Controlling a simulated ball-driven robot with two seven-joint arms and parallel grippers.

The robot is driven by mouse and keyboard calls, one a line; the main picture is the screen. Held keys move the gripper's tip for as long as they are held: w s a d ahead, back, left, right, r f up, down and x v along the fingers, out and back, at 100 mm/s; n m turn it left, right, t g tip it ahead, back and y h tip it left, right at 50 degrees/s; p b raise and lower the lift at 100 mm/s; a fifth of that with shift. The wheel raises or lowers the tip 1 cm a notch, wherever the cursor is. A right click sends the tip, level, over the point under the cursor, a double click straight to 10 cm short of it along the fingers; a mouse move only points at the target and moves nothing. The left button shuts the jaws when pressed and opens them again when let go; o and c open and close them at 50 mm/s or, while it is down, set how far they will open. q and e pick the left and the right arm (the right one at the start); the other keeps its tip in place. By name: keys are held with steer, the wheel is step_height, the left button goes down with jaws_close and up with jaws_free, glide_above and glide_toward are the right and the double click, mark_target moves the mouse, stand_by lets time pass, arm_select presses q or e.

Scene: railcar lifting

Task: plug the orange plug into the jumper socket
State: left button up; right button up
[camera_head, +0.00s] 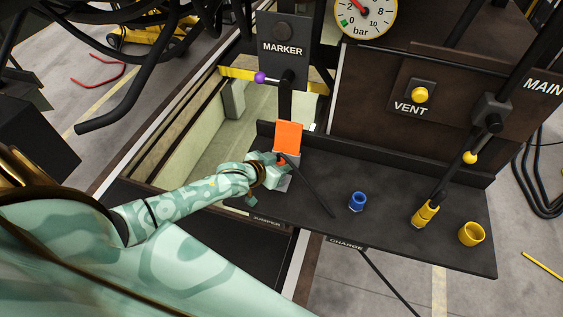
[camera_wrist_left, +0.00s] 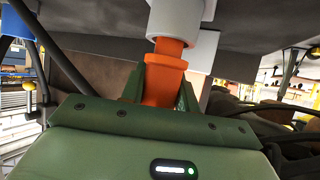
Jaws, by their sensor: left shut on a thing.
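My left gripper (camera_head: 272,163) is at the left end of the dark shelf, above the JUMPER label. It is shut on the orange plug (camera_wrist_left: 163,80), which stands between its jaws in the left wrist view. Only a small orange piece of the plug (camera_head: 281,160) shows in the head view. In the wrist view the plug's far end meets a pale round collar (camera_wrist_left: 182,20), seemingly the jumper socket; I cannot tell how deep it sits. An upright orange plate (camera_head: 289,137) stands just behind the gripper. My right gripper is not in view.
The dark shelf (camera_head: 310,222) carries a blue socket (camera_head: 357,201), a yellow fitting (camera_head: 425,213) and a yellow ring (camera_head: 471,234). A thin dark rod or cable (camera_head: 318,192) slants beside the gripper. Behind are the MARKER panel (camera_head: 283,58) and the VENT button (camera_head: 420,95).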

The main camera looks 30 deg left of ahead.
arm_select(q)
steer(key=shift+f+b, duration=0.3)
steer(key=shift+f, duration=0.25)
steer(key=o, duration=1.2)
steer(key=shift+c, duration=0.2)
steer(key=shift+s, duration=0.15)
steer(key=p+v, duration=0.1)
steer(key=v, duration=1.5)
